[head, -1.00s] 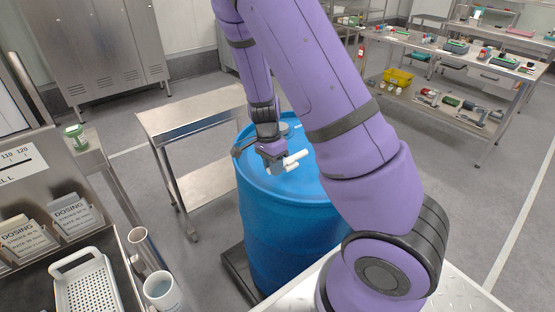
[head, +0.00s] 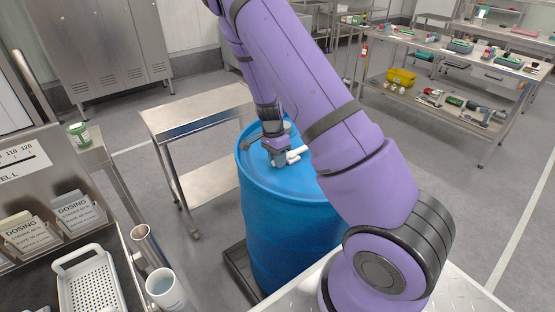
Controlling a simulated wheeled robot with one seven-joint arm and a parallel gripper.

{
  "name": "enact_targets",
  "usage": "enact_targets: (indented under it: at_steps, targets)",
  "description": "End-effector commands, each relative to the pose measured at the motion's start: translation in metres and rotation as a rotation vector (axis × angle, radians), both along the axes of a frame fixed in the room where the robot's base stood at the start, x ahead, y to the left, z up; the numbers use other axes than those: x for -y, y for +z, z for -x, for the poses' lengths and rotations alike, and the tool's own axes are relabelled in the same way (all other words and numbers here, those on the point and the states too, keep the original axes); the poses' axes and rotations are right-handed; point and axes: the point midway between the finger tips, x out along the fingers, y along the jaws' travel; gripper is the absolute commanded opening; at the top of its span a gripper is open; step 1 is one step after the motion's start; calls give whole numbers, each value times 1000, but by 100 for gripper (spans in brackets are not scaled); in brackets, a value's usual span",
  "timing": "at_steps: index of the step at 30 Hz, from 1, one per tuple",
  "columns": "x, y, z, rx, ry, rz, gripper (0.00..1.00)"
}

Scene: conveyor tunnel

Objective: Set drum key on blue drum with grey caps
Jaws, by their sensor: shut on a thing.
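The blue drum (head: 285,225) stands upright on a dark low base, right of the steel cart. A grey cap shows on the far part of its top, partly behind my arm. My gripper (head: 278,158) is over the drum's top, pointing down. It is shut on the drum key (head: 297,155), a small piece with a white bar sticking out to the right. The key is at or just above the blue lid; I cannot tell whether it touches. My arm hides the right part of the drum's top.
A steel cart (head: 196,112) stands left of the drum. At the front left are a white perforated tray (head: 90,287), a white cup (head: 165,289) and dosing cards (head: 76,212). A steel workbench (head: 440,55) with tools stands at the back right. Grey floor is open on the right.

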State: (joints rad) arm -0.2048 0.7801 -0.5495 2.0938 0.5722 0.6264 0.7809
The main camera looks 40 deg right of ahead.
Motion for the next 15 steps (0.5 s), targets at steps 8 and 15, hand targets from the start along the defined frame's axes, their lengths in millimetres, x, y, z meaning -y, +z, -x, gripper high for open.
enact_targets:
  at_steps: [8,15]
  targets:
    - [0,-2,0,0,0,0,29]
    - [0,-2,0,1,0,0,33]
